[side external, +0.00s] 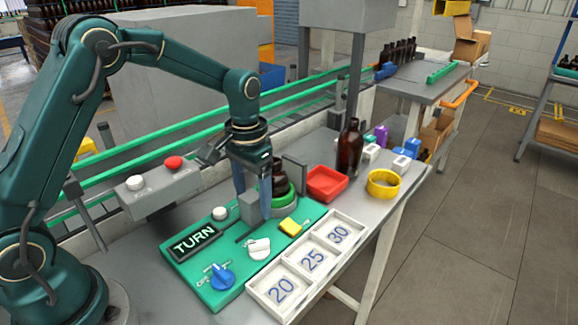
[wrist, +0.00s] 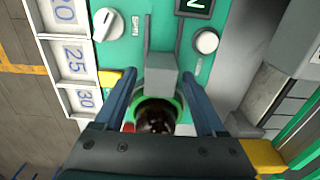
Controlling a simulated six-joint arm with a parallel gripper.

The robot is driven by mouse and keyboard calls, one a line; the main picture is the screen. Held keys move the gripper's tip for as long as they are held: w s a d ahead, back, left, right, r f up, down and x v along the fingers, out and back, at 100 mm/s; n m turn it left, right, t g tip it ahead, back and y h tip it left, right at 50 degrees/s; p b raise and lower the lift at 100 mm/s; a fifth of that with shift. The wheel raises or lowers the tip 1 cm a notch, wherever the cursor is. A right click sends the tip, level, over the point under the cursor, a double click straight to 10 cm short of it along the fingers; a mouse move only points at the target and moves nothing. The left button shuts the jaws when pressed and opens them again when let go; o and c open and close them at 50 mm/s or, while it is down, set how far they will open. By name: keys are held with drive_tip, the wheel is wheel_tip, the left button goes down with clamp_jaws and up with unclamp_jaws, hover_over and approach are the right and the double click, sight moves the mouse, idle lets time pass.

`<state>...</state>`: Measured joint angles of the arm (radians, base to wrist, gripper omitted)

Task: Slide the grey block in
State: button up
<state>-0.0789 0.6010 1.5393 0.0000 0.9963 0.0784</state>
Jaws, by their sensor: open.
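The grey block (side external: 249,208) stands on the green board (side external: 190,272), in front of a dark bottle (side external: 280,181) set in a green ring (side external: 286,210). My gripper (side external: 253,204) points down over the board, its blue fingers open on either side of the block. In the wrist view the grey block (wrist: 161,68) sits between the open fingertips of my gripper (wrist: 161,78). Whether a finger touches it I cannot tell. The bottle (wrist: 155,117) and green ring (wrist: 177,98) show just behind the block, between the fingers. The block's base is partly hidden.
The board carries a TURN display (side external: 194,240), a blue knob (side external: 222,276), a white knob (side external: 259,248), a white button (side external: 220,213) and a yellow block (side external: 290,227). A white numbered tray (side external: 318,237), red tray (side external: 326,182) and tall brown bottle (side external: 350,150) stand nearby.

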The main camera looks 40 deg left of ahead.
sight(253, 195)
drive_tip(key=shift+r, duration=2.6)
drive_tip(key=s+d+r+t, duration=0.2)
drive_tip(key=s+r+t, duration=0.2)
drive_tip(key=s+r, duration=0.45)
drive_tip(key=s+f+t, duration=0.1)
drive_tip(key=s+f, duration=0.2)
drive_tip(key=s, duration=0.5)
drive_tip(key=shift+s+d+t, duration=0.15)
drive_tip(key=shift+d+t, duration=0.1)
drive_tip(key=shift+t, duration=0.05)
